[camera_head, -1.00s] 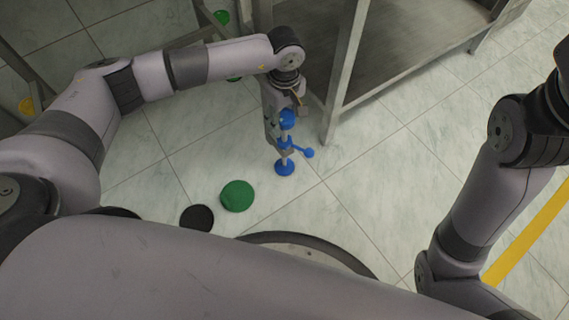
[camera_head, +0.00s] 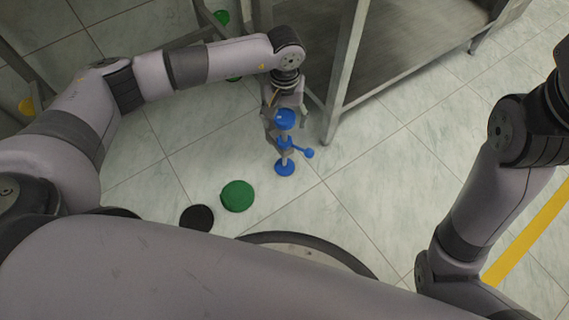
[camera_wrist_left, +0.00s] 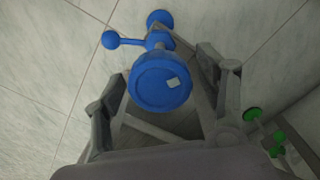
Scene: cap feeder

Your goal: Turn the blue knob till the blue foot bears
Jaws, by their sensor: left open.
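The blue knob (camera_head: 284,119) is a round cap with a small white mark on its top. It sits at the upper end of an upright leg, and also shows in the left wrist view (camera_wrist_left: 160,88). Below it are a blue collar with a ball-ended lever (camera_head: 309,153) and the round blue foot (camera_head: 285,168) at floor level. I cannot tell whether the foot presses on the floor. My left gripper (camera_head: 286,116) is open, with one finger on each side of the knob; in the wrist view gaps show beside it. My right gripper is out of view.
A grey metal frame (camera_head: 345,75) stands close to the right of the leg. A green disc (camera_head: 237,196) and a black disc (camera_head: 197,217) are on the tiled floor nearer to me. More green feet (camera_wrist_left: 277,140) show beyond.

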